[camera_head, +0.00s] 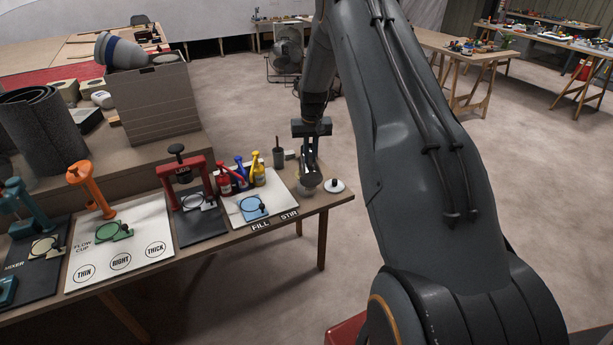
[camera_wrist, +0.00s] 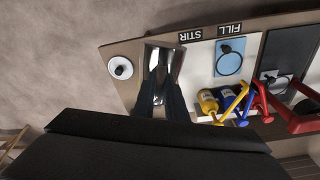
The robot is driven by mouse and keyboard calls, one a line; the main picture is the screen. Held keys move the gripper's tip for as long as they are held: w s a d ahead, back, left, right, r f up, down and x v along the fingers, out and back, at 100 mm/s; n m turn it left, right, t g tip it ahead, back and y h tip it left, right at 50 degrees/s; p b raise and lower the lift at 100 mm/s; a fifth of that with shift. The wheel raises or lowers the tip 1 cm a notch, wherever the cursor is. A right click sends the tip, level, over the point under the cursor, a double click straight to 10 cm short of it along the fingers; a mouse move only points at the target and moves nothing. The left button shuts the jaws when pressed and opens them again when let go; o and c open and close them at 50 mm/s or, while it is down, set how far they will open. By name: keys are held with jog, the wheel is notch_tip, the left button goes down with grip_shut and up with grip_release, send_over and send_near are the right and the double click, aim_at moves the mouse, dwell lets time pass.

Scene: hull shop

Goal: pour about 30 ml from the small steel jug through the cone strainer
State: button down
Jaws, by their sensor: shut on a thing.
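The small steel jug (camera_wrist: 163,62) is shiny and sits between the two dark fingers of my gripper (camera_wrist: 160,92) in the wrist view. In the head view my gripper (camera_head: 309,162) points down at the right end of the bench and is shut on the jug (camera_head: 308,186). The jug is low, at or just over the bench top; I cannot tell if it touches. I cannot pick out the cone strainer for certain. A blue pad with a dark ring (camera_head: 254,207) lies on the white board by the word FILL, left of my gripper.
A white disc with a dark knob (camera_head: 335,185) lies right of the jug, near the bench edge. Red, blue and yellow bottles (camera_head: 240,178) and a dark cup with a stick (camera_head: 279,157) stand behind and left. A red press (camera_head: 184,180) stands further left.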

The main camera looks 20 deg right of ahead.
aim_at(312, 174)
jog(key=shift+s, duration=0.1)
jog(key=shift+r+b, duration=0.2)
jog(key=shift+b, duration=0.25)
jog(key=shift+t+h, duration=0.3)
jog(key=shift+t, duration=0.6)
jog(key=s+p, duration=0.1)
jog(key=p, duration=0.1)
jog(key=s+a+p, duration=0.1)
jog(key=s+p, duration=0.1)
jog(key=s+f+p, duration=0.1)
jog(key=p, duration=0.1)
jog(key=shift+s+a, duration=0.15)
jog(key=shift+s, duration=0.05)
jog(key=shift+w+f, duration=0.1)
jog(key=shift+f, duration=0.3)
jog(key=shift+s+f+t, duration=0.15)
jog(key=shift+s+t, duration=0.1)
jog(key=shift+t, duration=0.25)
jog(key=shift+w+f+b, duration=0.1)
jog(key=shift+f+b, duration=0.25)
jog(key=shift+b, duration=1.15)
jog(key=b, duration=0.3)
jog(key=shift+s+a+f+t, duration=0.15)
jog(key=shift+s+f+t, duration=0.1)
jog(key=shift+t, duration=0.15)
jog(key=t+b, duration=0.1)
jog(key=b, duration=0.6)
jog(key=shift+s+f+h, duration=0.15)
jog(key=shift+h, duration=0.25)
